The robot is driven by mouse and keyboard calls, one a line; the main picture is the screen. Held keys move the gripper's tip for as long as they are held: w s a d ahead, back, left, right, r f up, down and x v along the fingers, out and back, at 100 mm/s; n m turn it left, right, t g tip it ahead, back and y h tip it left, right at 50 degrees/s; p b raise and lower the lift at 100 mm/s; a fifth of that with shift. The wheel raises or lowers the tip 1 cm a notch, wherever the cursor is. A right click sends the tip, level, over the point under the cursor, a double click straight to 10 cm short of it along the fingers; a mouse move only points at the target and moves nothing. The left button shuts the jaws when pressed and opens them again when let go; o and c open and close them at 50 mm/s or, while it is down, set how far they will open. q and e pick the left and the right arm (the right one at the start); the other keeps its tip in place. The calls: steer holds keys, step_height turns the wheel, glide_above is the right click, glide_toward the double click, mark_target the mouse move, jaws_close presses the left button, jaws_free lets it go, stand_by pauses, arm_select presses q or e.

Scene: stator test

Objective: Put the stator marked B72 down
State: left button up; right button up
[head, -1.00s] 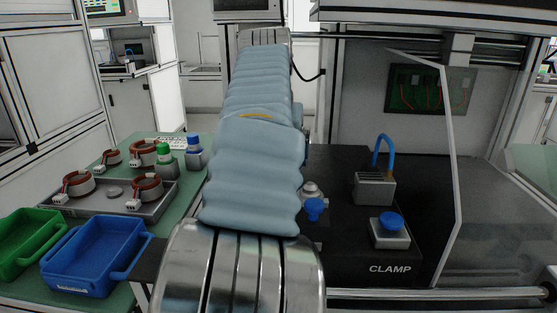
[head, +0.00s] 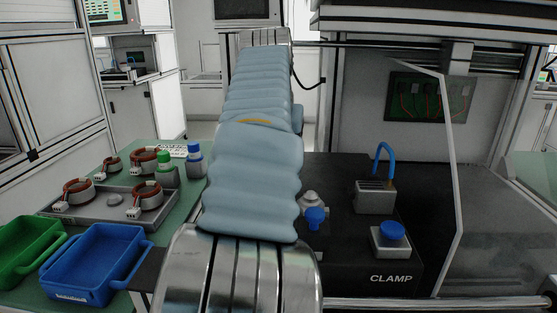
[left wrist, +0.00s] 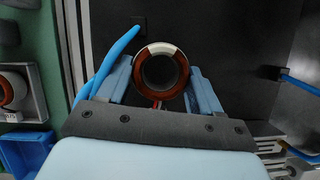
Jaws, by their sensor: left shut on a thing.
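In the left wrist view, a ring-shaped stator (left wrist: 179,53) with a brown-red winding and a pale segment on its rim sits between the two blue-grey fingers of my left gripper (left wrist: 160,80). The fingers are shut on it from both sides. It is over the black surface (left wrist: 235,60); I cannot tell whether it touches it. No marking on it is readable. In the head view my sleeved arm hides the gripper and the held stator. My right gripper is in neither view.
A grey tray (head: 92,215) with several stators stands on the green table at left. Green (head: 32,248) and blue (head: 95,262) bins stand in front. The black fixture has a blue clamp button (head: 391,231) and a connector block with a blue cable (head: 375,195). A clear panel stands right.

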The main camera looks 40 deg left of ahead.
arm_select(q)
steer(key=v, duration=0.3)
steer(key=d+v, duration=0.1)
steer(key=v, duration=0.2)
steer(key=s+d+v, duration=0.1)
steer(key=v, duration=0.3)
steer(key=shift+f, duration=0.4)
steer(key=s+d+r, duration=0.3)
steer(key=s+d, duration=0.2)
steer(key=s, duration=0.1)
steer(key=shift+s+r, duration=0.2)
steer(key=shift+s, duration=0.05)
